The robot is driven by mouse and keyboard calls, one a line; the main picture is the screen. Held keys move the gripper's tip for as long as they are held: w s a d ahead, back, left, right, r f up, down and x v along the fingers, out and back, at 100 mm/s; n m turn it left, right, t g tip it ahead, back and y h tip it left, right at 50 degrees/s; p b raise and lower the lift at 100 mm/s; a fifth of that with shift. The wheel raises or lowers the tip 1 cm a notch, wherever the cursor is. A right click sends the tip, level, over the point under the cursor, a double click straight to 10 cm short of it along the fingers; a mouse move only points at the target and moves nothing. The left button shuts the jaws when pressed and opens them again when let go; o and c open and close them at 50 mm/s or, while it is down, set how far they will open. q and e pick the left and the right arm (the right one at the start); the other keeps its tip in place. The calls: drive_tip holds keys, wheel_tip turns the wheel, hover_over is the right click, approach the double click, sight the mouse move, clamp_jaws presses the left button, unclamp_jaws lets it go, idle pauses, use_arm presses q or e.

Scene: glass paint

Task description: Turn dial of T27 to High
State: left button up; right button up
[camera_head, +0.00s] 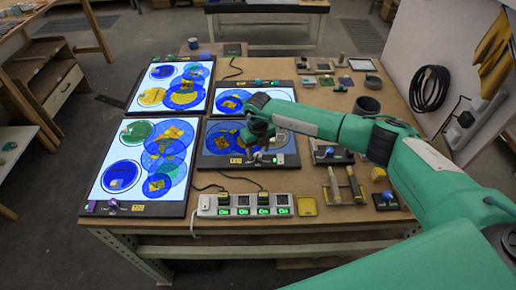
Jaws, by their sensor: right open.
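Several light panels with blue and yellow glass discs lie on the table. My right gripper (262,142) is over the middle panel (210,146), which looks dark. Its fingers are apart, near the panel's front edge, and partly hidden by the wrist. A yellow label (237,160) is on that front edge, too small to read for certain as T27. A small pale part lies under the fingers; I cannot tell whether it is a dial, its setting, or whether the fingers touch it. My left gripper is not in view.
A power strip (245,205) with green-lit switches lies at the table's (340,215) front. The lit front-left panel (113,150) is beside the middle one. Tools with wooden handles (354,186) and small blocks with knobs (386,201) lie to the right.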

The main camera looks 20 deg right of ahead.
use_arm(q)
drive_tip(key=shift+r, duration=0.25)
use_arm(e)
drive_tip(key=shift+f, duration=0.8)
drive_tip(key=c, duration=1)
drive_tip(key=shift+f+n+b, duration=0.15)
drive_tip(key=shift+n+b, duration=0.45)
drive_tip(key=shift+b, duration=0.3)
use_arm(q)
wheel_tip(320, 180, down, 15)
drive_tip(key=b, duration=1.3)
use_arm(e)
drive_tip(key=n, duration=1)
drive_tip(key=shift+f, duration=0.1)
drive_tip(key=n+b, duration=0.3)
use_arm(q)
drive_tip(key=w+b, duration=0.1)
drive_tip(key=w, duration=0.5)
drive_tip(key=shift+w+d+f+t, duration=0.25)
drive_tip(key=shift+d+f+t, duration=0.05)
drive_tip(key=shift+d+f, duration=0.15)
use_arm(e)
drive_tip(key=shift+r+n, duration=0.3)
drive_tip(key=shift+n, duration=0.6)
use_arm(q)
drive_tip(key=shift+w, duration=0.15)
